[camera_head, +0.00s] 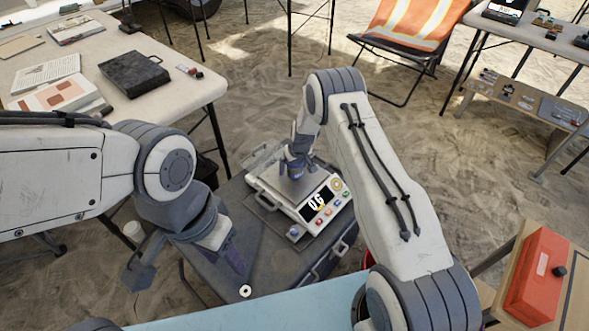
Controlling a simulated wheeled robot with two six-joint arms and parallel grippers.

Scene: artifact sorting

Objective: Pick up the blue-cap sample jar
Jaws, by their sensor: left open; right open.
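I cannot clearly make out a blue-cap sample jar. A small pale bluish item (294,232) sits by the near left corner of the scale, too small to identify. My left gripper (187,272) is open, with its fingers spread wide over the left side of the grey case, and nothing shows between them. My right gripper (296,172) is open and points down over the plate of the white scale (312,217). Its own arm hides part of the area, and I cannot see anything held.
The scale, with a lit display, stands on a dark grey case (262,240). A small white ring (245,291) lies near the case's front edge. A table (190,92) with books and a black box (134,73) is at left. A red box (538,275) is at right.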

